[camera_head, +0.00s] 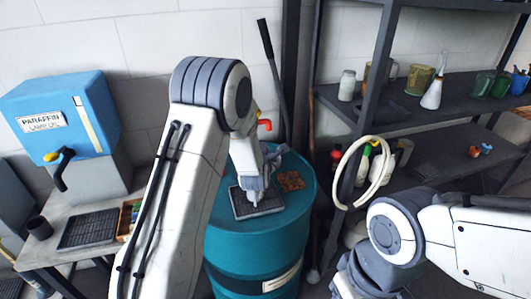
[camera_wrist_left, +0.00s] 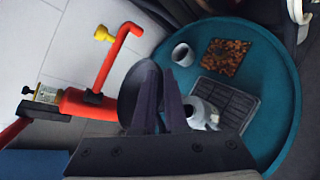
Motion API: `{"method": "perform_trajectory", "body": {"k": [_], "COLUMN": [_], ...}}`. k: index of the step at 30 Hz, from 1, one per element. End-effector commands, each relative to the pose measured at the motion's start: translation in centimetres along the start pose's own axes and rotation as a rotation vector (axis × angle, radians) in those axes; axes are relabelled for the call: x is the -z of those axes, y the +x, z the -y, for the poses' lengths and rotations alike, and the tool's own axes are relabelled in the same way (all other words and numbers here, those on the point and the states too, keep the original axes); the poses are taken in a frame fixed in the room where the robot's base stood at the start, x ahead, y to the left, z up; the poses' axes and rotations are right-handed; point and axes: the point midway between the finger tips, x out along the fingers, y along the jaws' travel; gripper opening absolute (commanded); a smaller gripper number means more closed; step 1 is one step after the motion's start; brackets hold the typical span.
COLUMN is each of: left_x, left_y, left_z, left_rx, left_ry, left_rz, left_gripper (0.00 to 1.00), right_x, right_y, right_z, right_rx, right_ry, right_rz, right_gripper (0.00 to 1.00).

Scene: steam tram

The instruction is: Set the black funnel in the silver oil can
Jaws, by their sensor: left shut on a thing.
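My left gripper (camera_head: 256,197) is over the top of the teal drum (camera_head: 235,250). In the left wrist view its fingers (camera_wrist_left: 160,105) are shut on the black funnel (camera_wrist_left: 136,88), whose dark round side shows at the left of the fingers. In the head view I cannot make out the funnel. A pale silvery round thing, probably the silver oil can (camera_wrist_left: 200,112), shows just right of the fingertips, partly hidden by them. I cannot tell its distance from the funnel. My right arm comes in at the right, with its gripper out of sight.
A dark ribbed tray (camera_wrist_left: 228,101), a brown patterned pad (camera_wrist_left: 226,57) and a white cup (camera_wrist_left: 182,54) are on the drum. A red pump spout (camera_wrist_left: 112,55) rises beside it. Shelves (camera_head: 435,105) stand right; a blue paraffin tank (camera_head: 60,110) stands left.

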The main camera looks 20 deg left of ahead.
Motion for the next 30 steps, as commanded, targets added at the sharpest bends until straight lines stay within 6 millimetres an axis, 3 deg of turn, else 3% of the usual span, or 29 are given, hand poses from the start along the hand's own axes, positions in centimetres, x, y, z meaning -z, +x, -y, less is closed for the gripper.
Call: {"method": "perform_trajectory", "body": {"k": [15,30], "left_x": [3.0,3.3], "left_y": [1.7,1.9], "left_z": [2.7,3.0], "left_rx": [-0.002,-0.002], "left_ry": [-0.001,0.0], "left_rz": [0.001,0.0], "left_gripper": [0.0,0.0], "right_x": [-0.1,-0.2], "right_y": [2.7,3.5], "right_z": [-0.2,-0.2], "right_rx": [0.0,0.0], "right_ry": [-0.001,-0.002], "right_rz": [0.0,0.0], "right_gripper": [0.5,0.5]}}
